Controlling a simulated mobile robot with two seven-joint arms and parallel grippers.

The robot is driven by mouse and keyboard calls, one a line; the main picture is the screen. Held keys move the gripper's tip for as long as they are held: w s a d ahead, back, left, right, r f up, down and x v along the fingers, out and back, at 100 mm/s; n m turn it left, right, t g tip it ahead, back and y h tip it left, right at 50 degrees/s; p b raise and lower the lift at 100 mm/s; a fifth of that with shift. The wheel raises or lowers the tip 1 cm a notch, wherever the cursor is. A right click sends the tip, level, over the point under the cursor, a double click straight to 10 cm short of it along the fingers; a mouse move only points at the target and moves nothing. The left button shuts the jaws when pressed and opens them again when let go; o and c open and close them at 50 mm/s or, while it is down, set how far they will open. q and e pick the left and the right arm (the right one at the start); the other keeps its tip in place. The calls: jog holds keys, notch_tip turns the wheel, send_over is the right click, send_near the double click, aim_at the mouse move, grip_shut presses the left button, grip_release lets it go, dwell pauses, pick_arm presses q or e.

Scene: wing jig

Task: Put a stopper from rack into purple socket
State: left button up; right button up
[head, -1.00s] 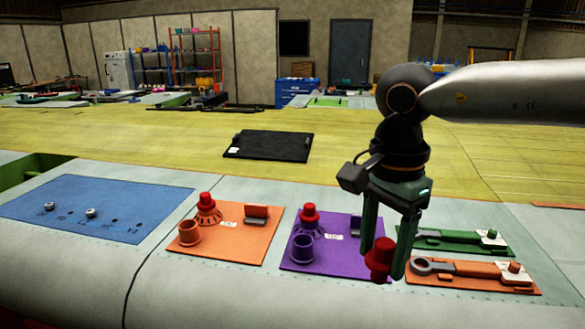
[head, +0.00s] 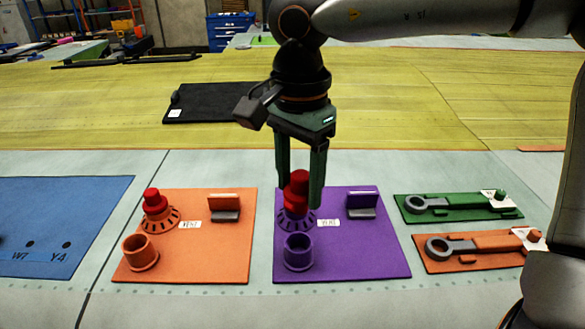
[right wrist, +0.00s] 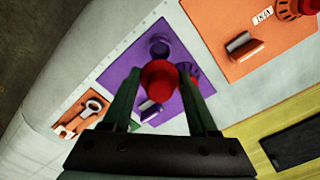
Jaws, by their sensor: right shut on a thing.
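My right gripper (head: 300,203) is shut on a red stopper (head: 300,180), which also shows between the fingers in the right wrist view (right wrist: 160,82). It holds the stopper over the purple panel (head: 375,255). The purple socket (head: 298,252) is an upright open cup near the panel's front left, nearer the head camera than the gripper. Behind it is a purple slotted dial (head: 296,222), partly hidden by the gripper in the head view. In the right wrist view a second red piece (right wrist: 195,82) shows by the dial. My left gripper is not in view.
An orange panel (head: 200,262) at the left has its own cup (head: 140,252) and a red stopper (head: 152,200) on a dial. A purple clip block (head: 362,204) stands right of the gripper. Green (head: 460,208) and orange (head: 475,252) wrench trays lie at the right.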

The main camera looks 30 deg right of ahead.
aim_at(298, 211)
notch_tip(298, 211, down, 5)
jog(key=shift+f+b, duration=0.1)
jog(key=shift+b, duration=0.95)
jog(key=shift+f+b, duration=0.4)
jog(key=shift+f, duration=0.05)
jog(key=shift+a+f+b, duration=0.15)
jog(key=shift+b, duration=0.15)
jog(key=shift+s+f, duration=0.1)
jog(key=shift+f+b, duration=0.5)
jog(key=shift+b, duration=0.1)
jog(key=shift+f+b, duration=1.1)
jog(key=shift+f, duration=0.05)
jog(key=o, duration=1.4)
jog(key=shift+r, duration=0.1)
